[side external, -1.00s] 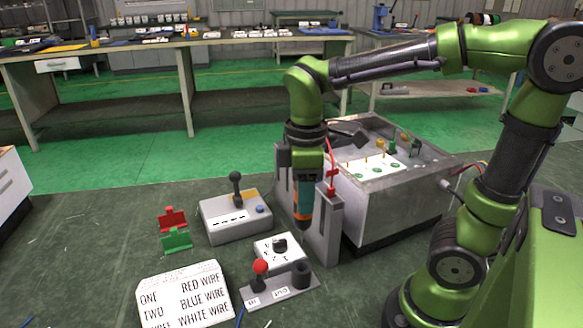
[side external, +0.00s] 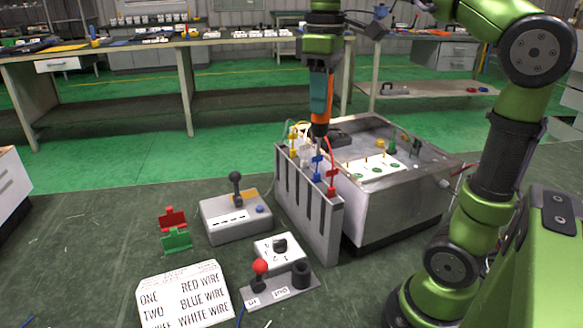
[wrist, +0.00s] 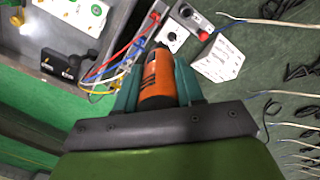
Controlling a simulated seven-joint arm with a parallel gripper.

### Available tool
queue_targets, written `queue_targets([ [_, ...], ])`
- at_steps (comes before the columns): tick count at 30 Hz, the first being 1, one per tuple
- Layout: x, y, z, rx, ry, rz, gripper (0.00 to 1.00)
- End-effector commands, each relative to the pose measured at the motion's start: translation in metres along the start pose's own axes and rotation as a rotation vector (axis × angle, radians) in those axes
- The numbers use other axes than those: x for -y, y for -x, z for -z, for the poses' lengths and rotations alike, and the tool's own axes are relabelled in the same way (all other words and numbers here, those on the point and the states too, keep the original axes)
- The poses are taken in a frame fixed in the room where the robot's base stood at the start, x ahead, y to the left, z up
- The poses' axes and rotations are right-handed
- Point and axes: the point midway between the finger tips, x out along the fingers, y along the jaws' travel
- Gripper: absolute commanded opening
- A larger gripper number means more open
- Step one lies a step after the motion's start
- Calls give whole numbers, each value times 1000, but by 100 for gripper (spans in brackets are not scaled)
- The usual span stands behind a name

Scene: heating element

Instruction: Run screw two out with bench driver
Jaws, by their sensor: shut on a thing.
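My gripper (side external: 321,93) is shut on the orange bench driver (side external: 320,129), which points down. In the wrist view the driver (wrist: 159,77) lies between the teal fingers. In the side view its tip is above the far part of the grey slotted rack (side external: 318,215), near the coloured wires; I cannot tell whether it touches them. The steel housing (side external: 390,210) carries a white panel (side external: 372,172) with several yellow posts and green marks. The driver is left of this panel. Screw two cannot be made out.
Red, blue, white and yellow wires with tags (side external: 332,190) rise from the rack. A grey joystick box (side external: 236,219), a dial box (side external: 279,251), a lever base (side external: 280,289) and a printed card (side external: 183,296) lie on the floor.

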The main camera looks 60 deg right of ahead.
Motion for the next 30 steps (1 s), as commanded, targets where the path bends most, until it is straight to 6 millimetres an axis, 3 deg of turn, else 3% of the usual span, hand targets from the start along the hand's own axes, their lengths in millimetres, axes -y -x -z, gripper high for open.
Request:
queue_targets([
  [6,-90,0,-31,5,-412,4,0],
  [12,-147,0,-70,9,-707,5,0],
  [20,-184,-1,-109,13,-922,6,0],
  [30,-182,-44,-107,15,-912,7,0],
])
